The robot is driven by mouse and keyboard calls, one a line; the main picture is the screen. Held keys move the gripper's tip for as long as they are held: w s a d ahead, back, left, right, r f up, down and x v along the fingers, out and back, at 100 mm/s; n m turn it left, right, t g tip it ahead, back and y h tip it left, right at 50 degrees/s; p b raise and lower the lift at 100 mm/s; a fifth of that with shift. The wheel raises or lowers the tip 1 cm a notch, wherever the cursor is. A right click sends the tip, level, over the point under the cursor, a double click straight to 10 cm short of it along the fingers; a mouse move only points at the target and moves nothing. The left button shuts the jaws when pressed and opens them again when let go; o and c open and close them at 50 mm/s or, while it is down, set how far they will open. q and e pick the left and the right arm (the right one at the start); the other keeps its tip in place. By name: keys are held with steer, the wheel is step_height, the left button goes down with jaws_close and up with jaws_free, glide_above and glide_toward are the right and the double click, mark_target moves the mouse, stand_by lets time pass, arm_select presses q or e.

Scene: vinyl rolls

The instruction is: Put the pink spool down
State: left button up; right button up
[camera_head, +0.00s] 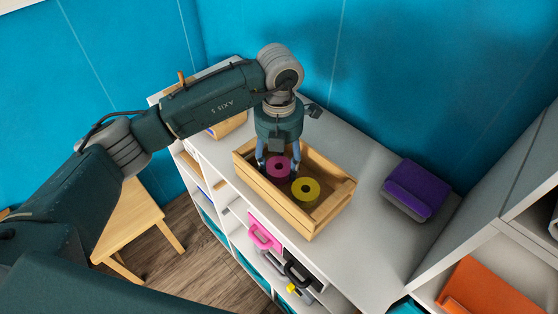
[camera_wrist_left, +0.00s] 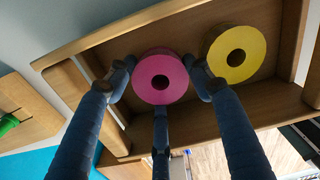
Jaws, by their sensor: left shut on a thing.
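The pink spool (camera_head: 279,168) is inside the wooden crate (camera_head: 332,208), near its back left part. It also shows in the left wrist view (camera_wrist_left: 160,92). My left gripper (camera_head: 277,160) reaches down into the crate from above, and its fingers are shut around the pink spool. A yellow spool (camera_head: 305,191) lies in the crate beside the pink one, to its right in the left wrist view (camera_wrist_left: 232,65). Whether the pink spool touches the crate floor cannot be told. My right gripper is not in view.
The crate stands on a white shelf top (camera_head: 362,240). A purple holder (camera_head: 417,190) sits to the right on it, with free surface between. A second wooden box (camera_head: 230,125) is behind my left arm. A wooden stool (camera_head: 130,225) stands on the floor at left.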

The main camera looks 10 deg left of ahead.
arm_select(q)
steer(key=shift+f+b, duration=0.25)
steer(key=shift+b, duration=0.1)
steer(key=o, duration=1.2)
steer(key=shift+r, duration=0.1)
steer(key=shift+c, duration=0.2)
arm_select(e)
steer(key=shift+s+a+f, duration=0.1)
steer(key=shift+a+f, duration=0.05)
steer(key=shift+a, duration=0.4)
arm_select(q)
steer(key=shift+r+p, duration=0.25)
steer(key=shift+p, duration=0.1)
steer(key=shift+w+r+b, duration=0.1)
steer(key=shift+r+b, duration=0.15)
steer(key=shift+b, duration=0.05)
step_height(320, 180, up, 11)
steer(key=b, duration=0.3)
steer(key=shift+r, duration=0.2)
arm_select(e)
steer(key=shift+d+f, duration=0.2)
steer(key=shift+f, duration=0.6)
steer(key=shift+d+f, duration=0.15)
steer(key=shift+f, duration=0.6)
